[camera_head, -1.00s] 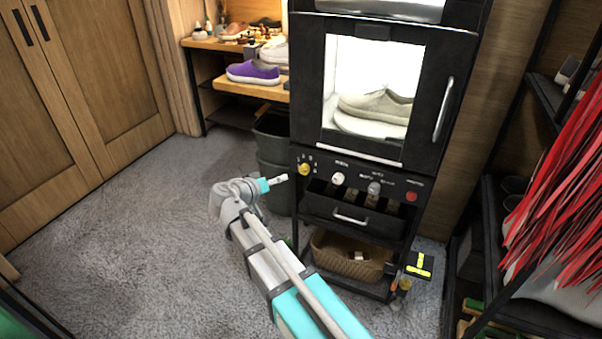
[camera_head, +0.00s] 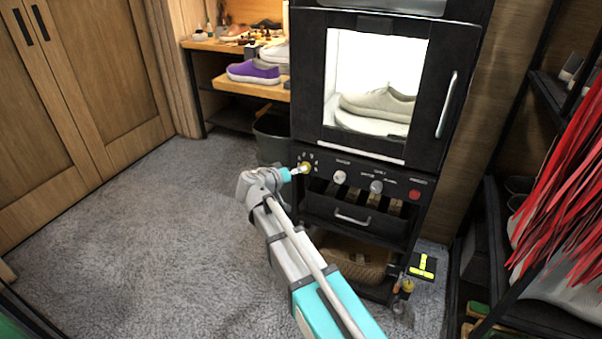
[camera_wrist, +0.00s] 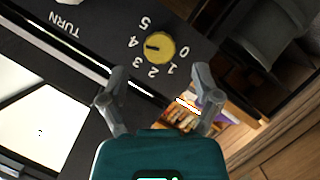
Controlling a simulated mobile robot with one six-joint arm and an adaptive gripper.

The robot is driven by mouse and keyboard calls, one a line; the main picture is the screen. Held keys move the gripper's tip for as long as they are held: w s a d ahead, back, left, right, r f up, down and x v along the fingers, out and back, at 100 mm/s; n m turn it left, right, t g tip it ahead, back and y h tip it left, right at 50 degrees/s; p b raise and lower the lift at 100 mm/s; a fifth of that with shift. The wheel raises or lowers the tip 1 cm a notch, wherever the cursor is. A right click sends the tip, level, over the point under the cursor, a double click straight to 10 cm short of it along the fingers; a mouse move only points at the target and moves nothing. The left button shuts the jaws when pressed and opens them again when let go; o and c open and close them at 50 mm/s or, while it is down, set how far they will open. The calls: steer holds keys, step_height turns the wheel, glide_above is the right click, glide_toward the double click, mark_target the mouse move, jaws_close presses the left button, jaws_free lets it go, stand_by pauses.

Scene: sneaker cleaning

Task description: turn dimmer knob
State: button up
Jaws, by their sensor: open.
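The dimmer knob is a round yellow knob (camera_wrist: 160,46) on the black control panel, with numbers 0 to 5 around it. Its dark mark points left in the wrist view, about between 3 and 4. In the head view the yellow knob (camera_head: 307,167) is at the panel's left end, partly covered by my gripper tip. My gripper (camera_wrist: 158,84) is open and empty, its two fingers spread below the knob in the wrist view. They look apart from it. In the head view my gripper (camera_head: 297,171) is right at the knob.
A white knob (camera_head: 340,177), a grey knob (camera_head: 376,187) and a red button (camera_head: 415,194) sit further right on the panel. The lit cabinet with a sneaker (camera_head: 378,103) is above. A dark bin (camera_head: 271,138) stands left of the cabinet. Open carpet lies left.

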steer(key=shift+b+x, duration=0.55)
steer(key=shift+x, duration=1.75)
